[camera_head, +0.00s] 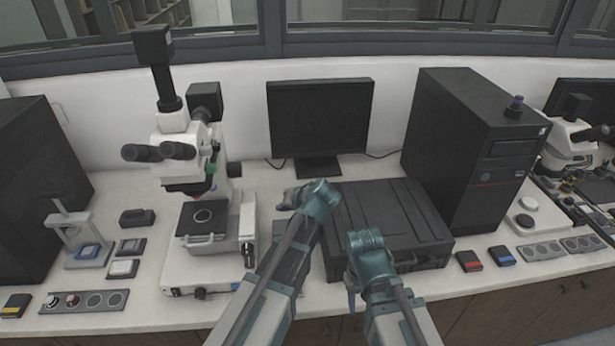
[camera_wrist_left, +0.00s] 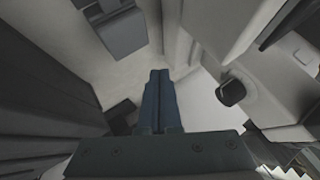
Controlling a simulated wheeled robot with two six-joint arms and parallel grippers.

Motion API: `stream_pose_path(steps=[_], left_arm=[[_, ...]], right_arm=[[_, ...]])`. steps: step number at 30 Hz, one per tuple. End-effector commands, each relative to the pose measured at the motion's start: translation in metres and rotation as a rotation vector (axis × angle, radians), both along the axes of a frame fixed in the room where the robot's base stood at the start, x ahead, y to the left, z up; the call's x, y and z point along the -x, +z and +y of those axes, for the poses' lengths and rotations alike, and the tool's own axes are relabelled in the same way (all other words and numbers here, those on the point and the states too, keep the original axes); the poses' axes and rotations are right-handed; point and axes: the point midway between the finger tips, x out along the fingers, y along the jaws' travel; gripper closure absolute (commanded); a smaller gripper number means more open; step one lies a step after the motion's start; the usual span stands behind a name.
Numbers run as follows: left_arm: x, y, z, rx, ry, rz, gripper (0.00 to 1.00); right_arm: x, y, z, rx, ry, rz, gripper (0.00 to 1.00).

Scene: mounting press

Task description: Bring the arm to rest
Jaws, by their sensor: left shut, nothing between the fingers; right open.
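My left gripper (camera_head: 290,198) is in the middle of the bench, between the microscope (camera_head: 200,215) and the black case (camera_head: 392,215), in front of the monitor. In the left wrist view its two fingers (camera_wrist_left: 158,82) lie together, shut with nothing between them, with pale bench surface beyond. My right gripper (camera_head: 353,292) points down at the front of the black case. It is open, though its fingers are partly hidden behind its own wrist. I see nothing held in it.
A monitor (camera_head: 320,115) stands behind and a tall black computer (camera_head: 475,150) to the right. On the left are a small hand press (camera_head: 88,240), small pads and a tray with round recesses (camera_head: 85,301). The microscope's knob (camera_wrist_left: 232,90) is close in the wrist view.

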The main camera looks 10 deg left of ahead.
Motion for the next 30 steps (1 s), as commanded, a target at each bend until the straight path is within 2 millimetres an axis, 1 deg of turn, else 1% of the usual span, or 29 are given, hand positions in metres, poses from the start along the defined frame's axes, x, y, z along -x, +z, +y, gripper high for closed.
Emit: stream_pose_path(steps=[2,5,8,9,11,12,15,18,21,23,30], left_arm=[[0.002,-0.001,-0.001,0.002,-0.001,0.004,1.0],[0.02,-0.009,-0.009,0.03,-0.017,0.052,1.0],[0.063,-0.026,-0.031,0.1,-0.061,0.172,1.0],[0.083,-0.034,-0.042,0.135,-0.089,0.232,1.0],[0.114,-0.044,-0.059,0.188,-0.135,0.323,1.0],[0.133,-0.05,-0.069,0.222,-0.167,0.38,1.0],[0.176,-0.059,-0.093,0.299,-0.25,0.505,1.0],[0.208,-0.063,-0.111,0.357,-0.32,0.596,1.0],[0.226,-0.065,-0.121,0.394,-0.365,0.651,1.0],[0.231,-0.065,-0.124,0.405,-0.378,0.666,1.0],[0.232,-0.065,-0.125,0.409,-0.384,0.673,1.0]], right_arm=[[0.0,0.0,0.0,0.0,0.0,0.0,0.5],[0.0,0.0,0.0,0.0,0.0,0.0,0.5],[0.0,0.0,0.0,0.0,0.0,0.0,0.5],[0.0,0.0,0.0,0.0,0.0,0.0,0.5],[0.0,0.0,0.0,0.0,0.0,0.0,0.5],[0.0,0.0,0.0,0.0,0.0,0.0,0.5],[0.0,0.0,0.0,0.0,0.0,0.0,0.5],[0.0,0.0,0.0,0.0,0.0,0.0,0.5],[0.0,0.0,0.0,0.0,0.0,0.0,0.5],[0.0,0.0,0.0,0.0,0.0,0.0,0.5],[0.0,0.0,0.0,0.0,0.0,0.0,0.5]])
